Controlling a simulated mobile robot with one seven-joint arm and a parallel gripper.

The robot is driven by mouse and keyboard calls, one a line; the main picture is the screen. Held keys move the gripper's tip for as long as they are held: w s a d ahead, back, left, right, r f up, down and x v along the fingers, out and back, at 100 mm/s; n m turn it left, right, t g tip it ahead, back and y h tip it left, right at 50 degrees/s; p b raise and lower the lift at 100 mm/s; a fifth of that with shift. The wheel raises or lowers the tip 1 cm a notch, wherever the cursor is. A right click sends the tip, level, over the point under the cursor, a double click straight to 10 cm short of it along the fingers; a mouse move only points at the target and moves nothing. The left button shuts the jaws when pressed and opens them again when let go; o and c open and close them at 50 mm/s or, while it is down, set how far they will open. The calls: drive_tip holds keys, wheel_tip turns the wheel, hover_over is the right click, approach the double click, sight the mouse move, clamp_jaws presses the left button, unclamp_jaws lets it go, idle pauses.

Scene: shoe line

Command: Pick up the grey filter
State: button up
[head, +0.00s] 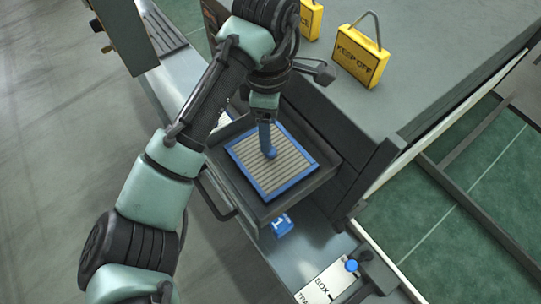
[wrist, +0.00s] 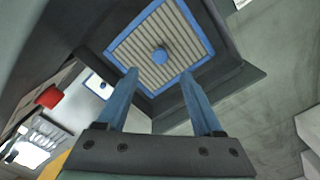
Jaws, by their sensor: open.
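The grey filter (head: 285,172) is a square pleated panel with a blue frame. It lies flat in an open dark drawer (head: 317,184). In the wrist view the filter (wrist: 135,45) shows a round blue knob (wrist: 160,55) at its middle. My gripper (head: 266,138) points down over the filter, its blue fingers close to the knob. In the wrist view my gripper (wrist: 158,75) is open and empty, with one finger on each side of the knob's line. Whether the fingertips are level with the knob is hard to tell. My gripper hides part of the filter in the head view.
A yellow "KEEP OFF" sign (head: 361,56) stands on the grey cabinet top (head: 400,70). The drawer's walls surround the filter closely. A drawer handle (head: 213,199) sticks out on the left. A blue knob (head: 351,265) stands on a white labelled panel below.

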sight(270, 156)
drive_tip(key=shift+d+f+p, duration=0.2)
drive_tip(key=shift+f+p, duration=0.5)
drive_tip(key=shift+f, duration=2.85)
clamp_jaws()
